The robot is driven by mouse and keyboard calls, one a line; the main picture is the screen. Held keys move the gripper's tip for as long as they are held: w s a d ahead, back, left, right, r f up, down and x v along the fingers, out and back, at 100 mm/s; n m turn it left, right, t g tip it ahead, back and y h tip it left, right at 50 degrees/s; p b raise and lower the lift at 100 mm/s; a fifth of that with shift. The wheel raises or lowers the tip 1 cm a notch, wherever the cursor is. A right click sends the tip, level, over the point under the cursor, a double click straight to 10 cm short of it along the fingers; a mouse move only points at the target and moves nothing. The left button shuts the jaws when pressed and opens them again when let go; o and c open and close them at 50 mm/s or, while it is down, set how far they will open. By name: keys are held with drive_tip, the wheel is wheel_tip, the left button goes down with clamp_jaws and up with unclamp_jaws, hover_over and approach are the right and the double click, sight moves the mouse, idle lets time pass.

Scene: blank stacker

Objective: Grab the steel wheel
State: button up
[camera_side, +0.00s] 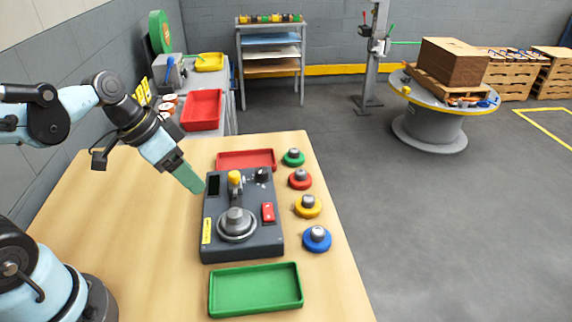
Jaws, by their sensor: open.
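A grey metal wheel (237,224) with a raised hub lies flat on the front part of a dark control box (222,250). It is the likeliest match for the steel wheel. The box stands on the wooden table (130,250). My gripper (192,182) hangs tilted at the box's upper left, with its green fingers pointing down and right. It is open, and I see nothing held in it. It is apart from the wheel, which lies lower and to the right. The gap between the fingers cannot be made out.
A yellow-topped knob (235,178) and a red switch (268,212) rise from the box. A red tray (246,160) lies behind it and a green tray (255,290) in front. Several coloured discs with metal knobs, one blue (316,240), line the right side. The table's left part is clear.

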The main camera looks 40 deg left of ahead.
sight(234, 212)
drive_tip(key=d+m+h, duration=0.1)
drive_tip(key=m+h, duration=0.2)
drive_tip(key=m, duration=0.1)
drive_tip(key=d+f+m+g+h, duration=0.1)
drive_tip(key=m+h, duration=0.2)
drive_tip(key=m, duration=0.1)
drive_tip(key=d+m+h, duration=0.1)
drive_tip(key=m+h, duration=0.2)
drive_tip(key=m, duration=0.1)
drive_tip(key=shift+w+f+m+g, duration=0.3)
drive_tip(key=shift+w+f+g, duration=0.05)
drive_tip(key=shift+f+g, duration=0.05)
drive_tip(key=shift+x, duration=2.85)
drive_tip(key=shift+f, duration=0.15)
drive_tip(key=shift+a, duration=0.1)
clamp_jaws()
